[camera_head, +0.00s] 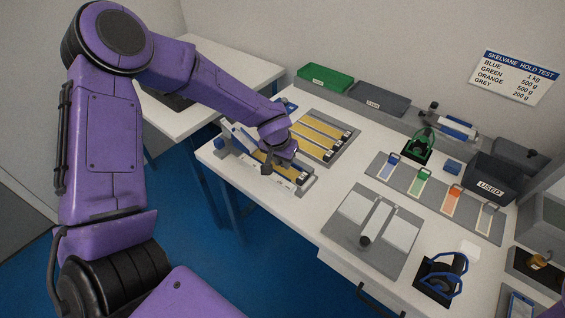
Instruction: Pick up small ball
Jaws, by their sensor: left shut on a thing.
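My left gripper (280,153) reaches down over a grey rack with yellow strips (301,181) near the table's left front edge. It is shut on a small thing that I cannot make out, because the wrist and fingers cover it. I see no small ball clearly anywhere in view. A second grey rack with yellow strips (324,136) lies just behind and to the right of the gripper. My right gripper is not in view.
A green bin (326,79) and a grey bin (379,98) stand along the back. A dark bin marked USED (490,186) is at the right. A grey plate with a cylinder (375,222) and a blue-framed stand (443,276) are in front. Bare white table (325,205) lies between.

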